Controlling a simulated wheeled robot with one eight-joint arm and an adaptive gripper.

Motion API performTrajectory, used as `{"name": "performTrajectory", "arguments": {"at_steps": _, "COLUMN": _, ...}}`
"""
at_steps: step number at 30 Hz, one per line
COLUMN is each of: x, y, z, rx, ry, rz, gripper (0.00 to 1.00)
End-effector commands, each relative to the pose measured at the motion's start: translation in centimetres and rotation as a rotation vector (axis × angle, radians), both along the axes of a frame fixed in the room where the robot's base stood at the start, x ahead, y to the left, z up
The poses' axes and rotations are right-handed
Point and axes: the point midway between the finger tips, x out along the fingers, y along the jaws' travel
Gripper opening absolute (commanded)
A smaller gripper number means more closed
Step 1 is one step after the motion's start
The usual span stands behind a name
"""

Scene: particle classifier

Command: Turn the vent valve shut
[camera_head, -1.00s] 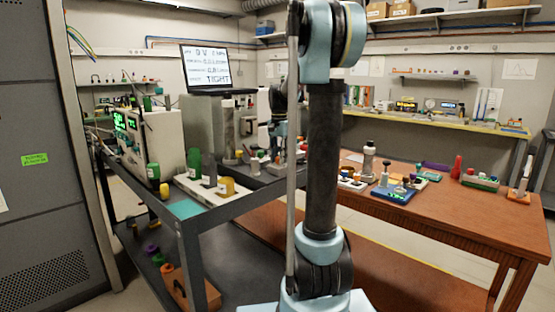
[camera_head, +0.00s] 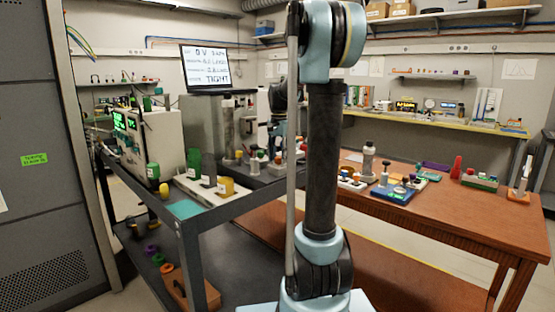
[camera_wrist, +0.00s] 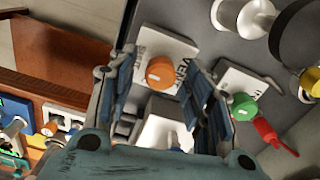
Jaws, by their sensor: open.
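In the wrist view, an orange round knob (camera_wrist: 159,71) with a pale mark sits on a white plate (camera_wrist: 180,46) with dark lettering, partly legible and seemingly reading VENT. My gripper (camera_wrist: 160,78) is open, with one finger on each side of the orange knob in the picture. I see no clear contact, and the gap in depth is hard to judge. In the head view my gripper is mostly hidden behind my arm, and I cannot single out the valve there.
A green knob (camera_wrist: 243,106) on another white plate and a red handle (camera_wrist: 273,137) lie right of my gripper. A metal cylinder (camera_wrist: 240,15) stands above.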

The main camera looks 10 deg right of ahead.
Motion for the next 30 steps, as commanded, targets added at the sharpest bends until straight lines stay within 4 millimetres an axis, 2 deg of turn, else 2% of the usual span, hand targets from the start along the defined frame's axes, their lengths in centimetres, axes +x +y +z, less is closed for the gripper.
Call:
{"name": "performTrajectory", "arguments": {"at_steps": 5, "x": 0.0, "y": 0.0, "z": 1.5, "rx": 0.000, "ry": 0.000, "rz": 0.000, "gripper": 0.46}}
{"name": "performTrajectory", "arguments": {"at_steps": 19, "x": 0.0, "y": 0.0, "z": 9.7, "rx": 0.000, "ry": 0.001, "rz": 0.000, "gripper": 0.46}}
{"name": "performTrajectory", "arguments": {"at_steps": 24, "x": 0.0, "y": 0.0, "z": 11.3, "rx": 0.000, "ry": 0.001, "rz": 0.000, "gripper": 0.46}}
{"name": "performTrajectory", "arguments": {"at_steps": 30, "x": 0.0, "y": 0.0, "z": 11.8, "rx": 0.000, "ry": 0.001, "rz": 0.000, "gripper": 0.46}}
